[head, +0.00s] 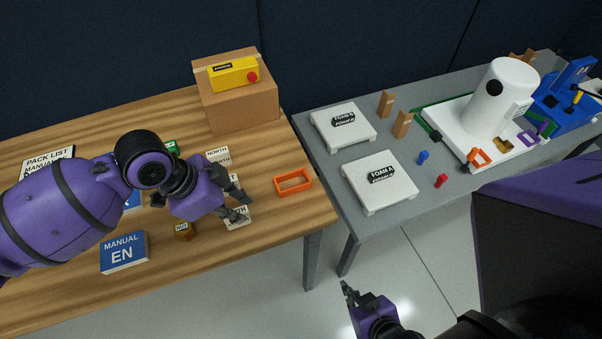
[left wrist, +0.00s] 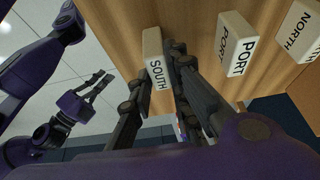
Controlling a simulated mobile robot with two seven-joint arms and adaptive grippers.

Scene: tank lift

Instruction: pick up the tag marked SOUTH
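The SOUTH tag (left wrist: 155,70), a pale block with black letters, lies on the wooden table near its front edge. In the head view the tag (head: 236,219) is partly covered by my left gripper (head: 241,205). My left gripper is open, with its fingers on either side of the tag; in the left wrist view the tag shows between the fingertips (left wrist: 159,67). Whether either finger touches it I cannot tell. My right gripper (head: 356,291) is off the table, low in front of the gap between tables; it looks open and empty in the left wrist view (left wrist: 103,80).
The PORT tag (left wrist: 236,45) and NORTH tag (left wrist: 298,30) lie near the SOUTH tag. An orange frame (head: 293,182) is to its right, a cardboard box (head: 240,106) behind. A blue manual (head: 124,253) lies left. The grey table (head: 330,178) holds white foam blocks and a white tank.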

